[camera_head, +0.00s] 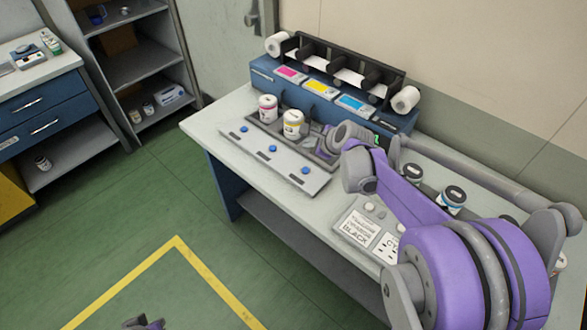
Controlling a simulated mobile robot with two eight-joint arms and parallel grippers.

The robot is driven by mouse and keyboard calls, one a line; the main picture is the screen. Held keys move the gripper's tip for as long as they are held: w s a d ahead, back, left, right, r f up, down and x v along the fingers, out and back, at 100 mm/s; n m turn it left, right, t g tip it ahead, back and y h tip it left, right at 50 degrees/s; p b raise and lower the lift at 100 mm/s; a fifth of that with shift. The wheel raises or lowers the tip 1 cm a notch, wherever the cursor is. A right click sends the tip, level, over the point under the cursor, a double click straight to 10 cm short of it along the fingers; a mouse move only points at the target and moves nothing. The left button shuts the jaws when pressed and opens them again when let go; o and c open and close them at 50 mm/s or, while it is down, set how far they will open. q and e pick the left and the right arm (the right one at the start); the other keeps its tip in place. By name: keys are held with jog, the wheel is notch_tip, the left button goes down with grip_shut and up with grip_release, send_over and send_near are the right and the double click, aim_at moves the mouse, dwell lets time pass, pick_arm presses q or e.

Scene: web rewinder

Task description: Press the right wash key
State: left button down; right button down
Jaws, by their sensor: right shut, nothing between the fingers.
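A grey key panel (262,160) lies along the front of the table. It carries three blue keys in a row: a left key (244,128), a middle key (273,148) and a right wash key (305,170). My right gripper (318,146) is behind the right wash key, over the tray, apart from the key in the picture. It is shut and empty, and its tips are small and partly hidden by my own arm.
A pink-labelled jar (268,108) and a yellow-labelled jar (293,124) stand left of my right gripper. Behind is a blue unit (262,74) with a paper roll rack. More jars (452,198) and a label card (358,228) are on the right. The table's front left is clear.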

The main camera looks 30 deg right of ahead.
aim_at(308, 173)
jog(key=shift+d+r, duration=0.15)
jog(key=shift+d, duration=0.05)
dwell(0.3)
notch_tip(308, 173, down, 9)
jog(key=b, duration=0.6)
dwell(1.9)
jog(key=shift+f+b, duration=0.3)
jog(key=shift+f, duration=0.05)
